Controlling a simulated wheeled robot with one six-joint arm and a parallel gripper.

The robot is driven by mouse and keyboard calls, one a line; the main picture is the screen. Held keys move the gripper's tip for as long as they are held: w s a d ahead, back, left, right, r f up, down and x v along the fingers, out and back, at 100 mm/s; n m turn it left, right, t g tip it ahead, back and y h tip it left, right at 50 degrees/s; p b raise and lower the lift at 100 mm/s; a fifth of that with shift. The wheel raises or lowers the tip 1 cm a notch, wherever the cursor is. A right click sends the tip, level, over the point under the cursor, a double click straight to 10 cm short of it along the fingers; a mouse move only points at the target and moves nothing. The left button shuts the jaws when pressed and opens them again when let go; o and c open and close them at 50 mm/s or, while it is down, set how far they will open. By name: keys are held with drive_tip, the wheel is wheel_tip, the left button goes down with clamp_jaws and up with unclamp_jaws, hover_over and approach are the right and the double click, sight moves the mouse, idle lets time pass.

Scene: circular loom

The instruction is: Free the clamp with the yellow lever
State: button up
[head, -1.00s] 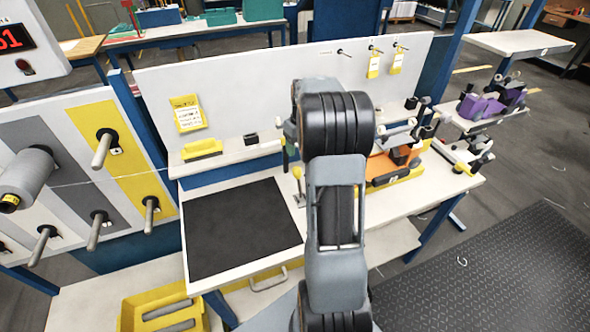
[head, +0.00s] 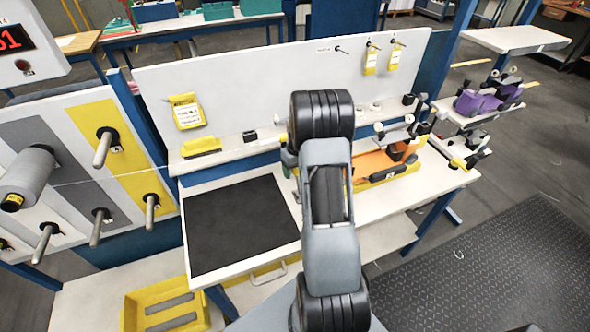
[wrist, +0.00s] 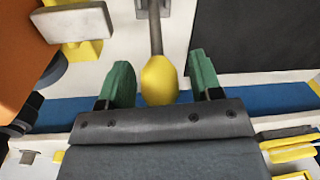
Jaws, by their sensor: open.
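The yellow lever (wrist: 159,80) shows in the wrist view as a rounded yellow knob on a dark grey rod. The rod runs up the picture to a small metal clamp (wrist: 153,8) on the white bench top, cut off by the top edge. My gripper (wrist: 161,72) has two green fingers, open, one on each side of the knob. Gaps show between the fingers and the knob. In the head view my own arm hides the lever and most of the gripper.
An orange fixture (head: 385,165) stands on the bench right of my arm, and its orange side (wrist: 22,45) shows close by in the wrist view. A black mat (head: 243,225) lies flat to the left. The upright back panel (head: 270,85) stands behind.

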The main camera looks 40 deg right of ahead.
drive_tip(key=shift+c, duration=0.2)
clamp_jaws()
idle(0.3)
